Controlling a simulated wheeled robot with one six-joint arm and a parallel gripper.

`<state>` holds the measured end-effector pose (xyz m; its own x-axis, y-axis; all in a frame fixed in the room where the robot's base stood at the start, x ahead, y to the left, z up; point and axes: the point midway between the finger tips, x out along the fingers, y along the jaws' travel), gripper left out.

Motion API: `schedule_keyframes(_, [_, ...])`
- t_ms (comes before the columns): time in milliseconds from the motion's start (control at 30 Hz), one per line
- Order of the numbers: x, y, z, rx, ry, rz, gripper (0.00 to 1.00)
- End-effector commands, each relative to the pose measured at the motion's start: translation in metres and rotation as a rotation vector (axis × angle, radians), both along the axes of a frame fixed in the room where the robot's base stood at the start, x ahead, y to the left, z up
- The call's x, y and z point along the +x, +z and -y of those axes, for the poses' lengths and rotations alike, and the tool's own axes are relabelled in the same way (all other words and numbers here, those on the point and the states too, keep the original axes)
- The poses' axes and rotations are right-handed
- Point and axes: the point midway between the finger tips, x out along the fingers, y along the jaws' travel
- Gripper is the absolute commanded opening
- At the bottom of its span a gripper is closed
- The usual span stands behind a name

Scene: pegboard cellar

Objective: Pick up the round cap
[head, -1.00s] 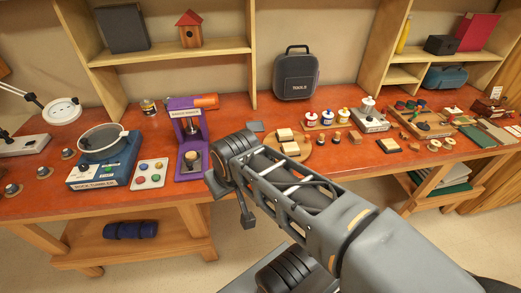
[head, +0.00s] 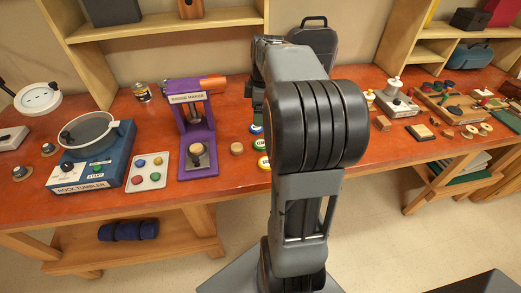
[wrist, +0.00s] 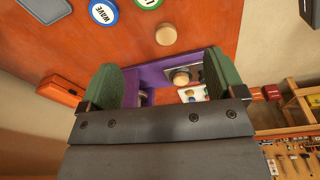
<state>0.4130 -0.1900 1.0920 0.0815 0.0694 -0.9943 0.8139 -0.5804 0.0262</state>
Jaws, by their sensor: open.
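A small round tan wooden piece (head: 237,148) lies on the red-orange bench right of the purple press (head: 187,88); it shows at the top centre of the wrist view (wrist: 166,34). A second round tan piece (head: 197,149) sits in the press, and also shows in the wrist view (wrist: 180,77). I cannot tell for certain which is the round cap; the loose piece looks like it. My gripper (wrist: 162,62) is open with its two green-padded fingers wide apart and nothing between them. In the head view my arm mostly hides it.
A blue "WAVE" disc (wrist: 103,12) and a green disc (wrist: 149,2) lie near the loose piece. The blue rock tumbler (head: 95,168) and a white plate with coloured buttons (head: 147,171) are left of the press. A dark case (head: 314,36) stands behind my arm.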

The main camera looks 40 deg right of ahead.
Motion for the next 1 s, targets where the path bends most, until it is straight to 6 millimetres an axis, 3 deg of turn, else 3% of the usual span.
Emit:
schedule_keyframes(100, [0.004, -0.015, 0.025, 0.018, 0.093, -0.012, 0.88])
schedule_keyframes(233, [0.006, -0.029, 0.036, 0.028, 0.153, -0.017, 0.88])
schedule_keyframes(600, [0.009, -0.089, 0.030, 0.031, 0.171, -0.017, 0.88])
schedule_keyframes(1000, [0.011, -0.118, 0.023, 0.031, 0.172, -0.017, 0.88])
